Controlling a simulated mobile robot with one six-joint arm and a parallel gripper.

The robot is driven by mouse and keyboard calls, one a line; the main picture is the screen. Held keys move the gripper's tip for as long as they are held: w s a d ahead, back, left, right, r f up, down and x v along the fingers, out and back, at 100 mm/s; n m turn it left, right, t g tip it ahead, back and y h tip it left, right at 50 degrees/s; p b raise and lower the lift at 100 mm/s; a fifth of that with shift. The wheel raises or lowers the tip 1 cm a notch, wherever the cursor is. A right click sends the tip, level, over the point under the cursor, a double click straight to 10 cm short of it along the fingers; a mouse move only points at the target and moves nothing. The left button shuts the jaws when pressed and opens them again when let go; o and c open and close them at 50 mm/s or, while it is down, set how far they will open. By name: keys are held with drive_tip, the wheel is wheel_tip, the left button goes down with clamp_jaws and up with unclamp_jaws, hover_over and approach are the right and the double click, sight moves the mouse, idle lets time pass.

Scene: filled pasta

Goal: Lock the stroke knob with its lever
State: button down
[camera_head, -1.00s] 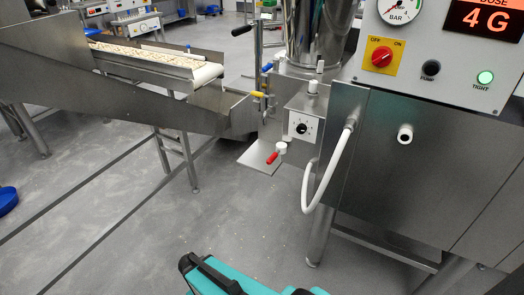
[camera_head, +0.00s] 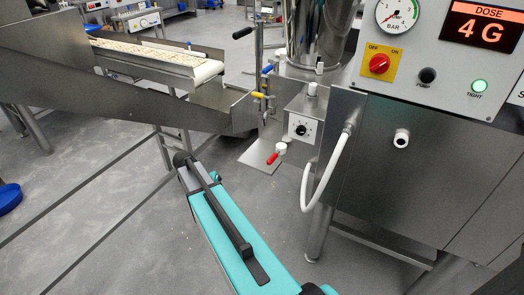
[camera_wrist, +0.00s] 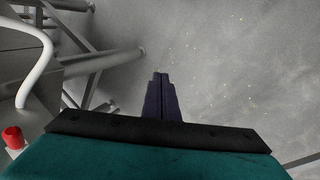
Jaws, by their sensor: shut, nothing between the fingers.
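A small lever with a red grip (camera_head: 272,159) and a white hub (camera_head: 281,149) sits low on the machine's near side, above a flat metal plate. A red grip end (camera_wrist: 13,138) also shows at the lower left edge of the wrist view. Just above is a white dial plate with a black knob (camera_head: 302,129); I cannot tell for sure which knob is the stroke knob. My gripper (camera_wrist: 160,75) is shut and empty, over bare floor, apart from lever and knob. In the head view my teal arm stands left of and below the lever; its fingers cannot be made out.
A white hose (camera_head: 322,178) curves down right of the dial. A conveyor (camera_head: 165,61) stands left. Floor between is open.

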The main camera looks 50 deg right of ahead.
sight(276, 155)
drive_tip(key=w+d+r+m, duration=0.1)
drive_tip(key=d+r+m, duration=0.1)
drive_tip(key=d+r, duration=0.3)
drive_tip(key=w+d+r+m+h+p, duration=0.1)
drive_tip(key=d+r, duration=0.4)
drive_tip(key=r, duration=0.7)
drive_tip(key=w+d+r+m+p, duration=0.1)
drive_tip(key=d+r+m, duration=0.2)
drive_tip(key=d+r, duration=0.2)
wheel_tip(276, 155, up, 3)
drive_tip(key=shift+d+r+m+h, duration=0.15)
drive_tip(key=shift+d+m+h, duration=0.15)
drive_tip(key=shift+m, duration=0.1)
drive_tip(key=s+d+f+p, duration=0.4)
drive_tip(key=s+f, duration=0.3)
drive_tip(key=f, duration=0.2)
drive_tip(key=shift+d, duration=0.5)
drive_tip(key=shift+f, duration=0.1)
